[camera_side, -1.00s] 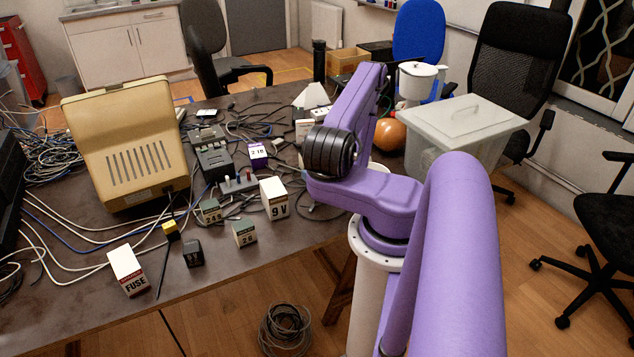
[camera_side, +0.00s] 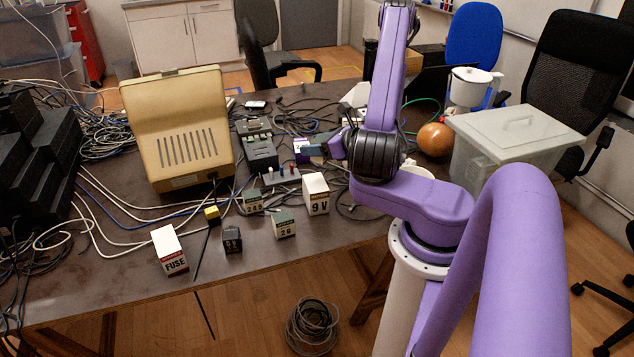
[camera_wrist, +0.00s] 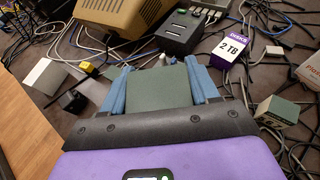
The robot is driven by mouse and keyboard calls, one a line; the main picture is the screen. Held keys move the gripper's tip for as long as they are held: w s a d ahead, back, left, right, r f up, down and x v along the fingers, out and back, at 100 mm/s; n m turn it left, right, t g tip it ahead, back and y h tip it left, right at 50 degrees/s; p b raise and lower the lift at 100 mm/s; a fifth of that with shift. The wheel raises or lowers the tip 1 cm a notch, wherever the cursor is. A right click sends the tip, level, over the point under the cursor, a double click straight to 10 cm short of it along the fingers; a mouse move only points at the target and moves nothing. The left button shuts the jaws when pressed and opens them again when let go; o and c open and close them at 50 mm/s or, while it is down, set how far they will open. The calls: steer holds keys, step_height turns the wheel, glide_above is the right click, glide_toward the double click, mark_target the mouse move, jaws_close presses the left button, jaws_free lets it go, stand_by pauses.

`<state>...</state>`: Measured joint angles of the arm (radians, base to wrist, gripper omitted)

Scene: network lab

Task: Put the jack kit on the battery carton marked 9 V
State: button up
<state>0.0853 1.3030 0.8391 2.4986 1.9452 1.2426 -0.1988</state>
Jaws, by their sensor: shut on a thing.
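My gripper (camera_wrist: 160,92) is shut on a dark green box (camera_wrist: 158,98), held between its blue fingers in the wrist view. No label on the box can be read, so I cannot confirm it is the jack kit. In the side view, my gripper (camera_side: 326,146) holds the box (camera_side: 311,150) above the table, behind the battery carton. The white carton marked 9 V (camera_side: 316,195) stands upright near the table's front edge, its top bare. In the wrist view I cannot make this carton out.
Small green boxes (camera_side: 284,224) (camera_side: 252,202) and a white FUSE carton (camera_side: 169,250) stand left of the 9 V carton. A power strip (camera_side: 282,175) lies behind it. A purple 2 TB box (camera_wrist: 231,46) stands farther back. Loose cables cover much of the table.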

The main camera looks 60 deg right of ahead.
mark_target(310, 181)
steer(key=shift+n+y, duration=0.7)
steer(key=shift+y, duration=0.1)
steer(key=shift+w+a+f, duration=0.15)
steer(key=shift+a+f, duration=0.15)
steer(key=shift+f, duration=0.9)
steer(key=shift+w+a+f, duration=0.2)
steer(key=shift+a+f, duration=0.15)
steer(key=shift+f, duration=0.85)
steer(key=shift+w+a+f, duration=0.15)
steer(key=shift+a+f, duration=0.15)
steer(key=shift+f, duration=0.9)
steer(key=shift+f, duration=0.2)
steer(key=o, duration=1.2)
